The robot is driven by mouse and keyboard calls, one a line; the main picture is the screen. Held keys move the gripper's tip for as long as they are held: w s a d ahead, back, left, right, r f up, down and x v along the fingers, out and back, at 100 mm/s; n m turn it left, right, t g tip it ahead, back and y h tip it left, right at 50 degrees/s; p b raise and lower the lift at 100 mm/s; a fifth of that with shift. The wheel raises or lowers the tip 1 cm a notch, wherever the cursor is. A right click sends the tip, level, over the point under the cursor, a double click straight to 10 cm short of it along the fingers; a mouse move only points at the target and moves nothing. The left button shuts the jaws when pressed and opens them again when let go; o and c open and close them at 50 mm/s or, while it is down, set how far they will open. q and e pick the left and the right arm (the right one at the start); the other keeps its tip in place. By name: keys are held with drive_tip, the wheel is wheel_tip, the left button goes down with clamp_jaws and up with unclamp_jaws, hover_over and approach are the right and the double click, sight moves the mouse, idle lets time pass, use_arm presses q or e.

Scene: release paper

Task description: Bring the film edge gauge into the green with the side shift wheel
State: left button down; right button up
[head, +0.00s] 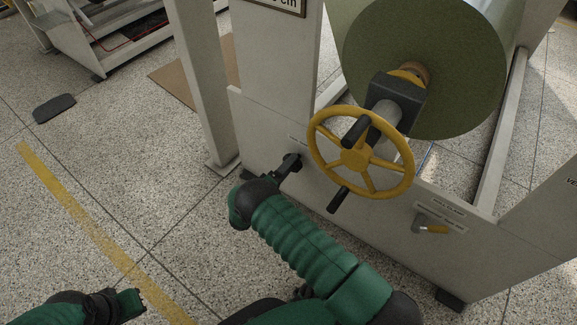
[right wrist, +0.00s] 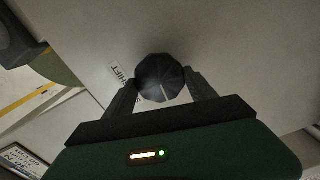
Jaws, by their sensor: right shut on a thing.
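The side shift wheel (right wrist: 160,78) is a small dark ribbed knob on the pale machine panel, with a label reading "SHIFT" beside it in the right wrist view. My right gripper (right wrist: 158,88) is shut on it, one finger on each side. In the head view my right gripper (head: 290,166) reaches the panel just left of the big yellow handwheel, and the knob is mostly hidden there. My left gripper (head: 128,303) is at the lower left, away from the machine; its jaws are unclear. I cannot make out the film edge gauge.
The yellow handwheel (head: 355,158) with black handles stands close to my right gripper. A large green roll (head: 440,60) sits behind it. A yellow-handled lever (head: 430,228) is at the lower right of the panel. Speckled floor at left is mostly clear, with a dark mat (head: 54,108).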

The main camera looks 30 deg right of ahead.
drive_tip(key=shift+w+a+n, duration=0.2)
drive_tip(key=shift+n, duration=0.4)
drive_tip(key=o, duration=1.4)
drive_tip(key=shift+f, duration=0.15)
drive_tip(key=shift+d, duration=0.1)
drive_tip(key=p+v, duration=0.5)
drive_tip(key=v, duration=1.2)
drive_tip(key=shift+s, duration=0.1)
